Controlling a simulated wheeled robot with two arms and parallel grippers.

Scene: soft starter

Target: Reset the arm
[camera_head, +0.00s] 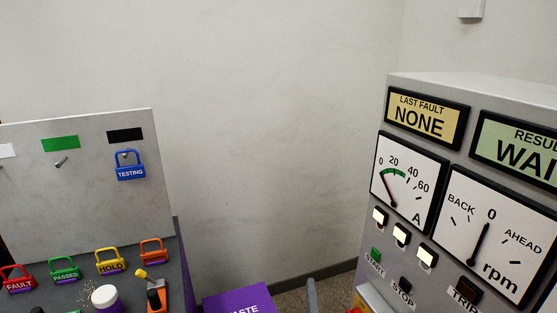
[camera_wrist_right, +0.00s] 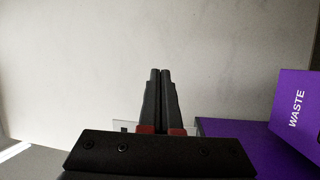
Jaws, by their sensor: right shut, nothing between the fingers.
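My right gripper (camera_wrist_right: 160,74) shows in the right wrist view. Its two dark fingers are closed together, with nothing between them, and point at the bare wall. Red parts show at the base of the fingers. In the head view, a grey upright piece (camera_head: 312,296) rises at the bottom edge; I cannot tell whether it belongs to my arm. My left gripper is not in view.
The control cabinet (camera_head: 420,82) with dials stands at right; its LAST FAULT display (camera_head: 427,116) reads NONE. A tag board (camera_head: 90,210) stands at left, with a blue TESTING tag (camera_head: 130,166). Several coloured tags lie below. A purple WASTE bin (camera_head: 225,302) is at bottom centre.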

